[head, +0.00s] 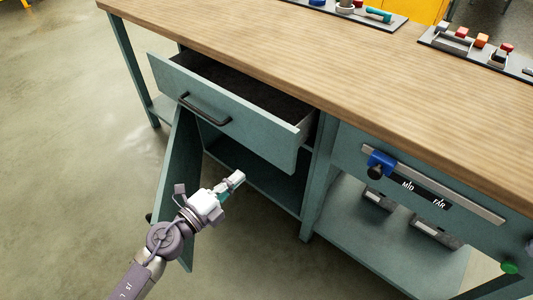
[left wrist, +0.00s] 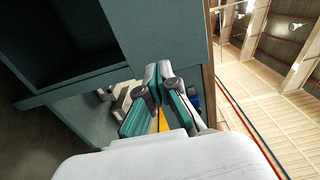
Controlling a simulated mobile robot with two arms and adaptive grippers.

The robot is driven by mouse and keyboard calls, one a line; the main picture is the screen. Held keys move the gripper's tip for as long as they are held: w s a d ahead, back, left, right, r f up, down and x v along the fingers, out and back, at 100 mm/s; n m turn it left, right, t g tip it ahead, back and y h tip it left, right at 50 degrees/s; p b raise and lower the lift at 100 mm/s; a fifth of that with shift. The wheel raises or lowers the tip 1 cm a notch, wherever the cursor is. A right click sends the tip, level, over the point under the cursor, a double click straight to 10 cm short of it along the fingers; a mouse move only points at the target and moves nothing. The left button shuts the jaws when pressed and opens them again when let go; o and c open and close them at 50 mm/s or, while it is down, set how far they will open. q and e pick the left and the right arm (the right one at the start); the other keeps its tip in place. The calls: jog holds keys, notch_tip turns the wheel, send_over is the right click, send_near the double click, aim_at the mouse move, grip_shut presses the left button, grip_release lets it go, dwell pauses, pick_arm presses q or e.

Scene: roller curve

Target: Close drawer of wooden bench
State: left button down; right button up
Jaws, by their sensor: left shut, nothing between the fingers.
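The wooden bench has a wooden top (head: 290,60) and a grey-green frame. Its drawer (head: 225,105) is pulled out at the left, with a dark bar handle (head: 203,108) on its front. Below it, a cabinet door (head: 178,185) stands open and the compartment (head: 260,165) inside is dark. My left gripper (head: 238,178) is shut and empty, below the drawer front and right of the open door, not touching the handle. In the left wrist view the shut fingers (left wrist: 160,90) show near bench panels. My right gripper is not in view.
A rail with a blue clamp (head: 381,160) and MID and FAR labels is on the bench's right front. A lower shelf (head: 380,240) holds grey items. Trays with small parts (head: 470,45) lie on the top. The floor at left is clear.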

pick_arm(q)
send_near(273, 146)
jog(key=w, duration=0.1)
jog(key=x, duration=0.5)
jog(key=shift+w+d+f, duration=0.1)
jog(key=shift+d, duration=0.4)
jog(key=shift+w+d, duration=0.25)
jog(key=shift+w, duration=0.1)
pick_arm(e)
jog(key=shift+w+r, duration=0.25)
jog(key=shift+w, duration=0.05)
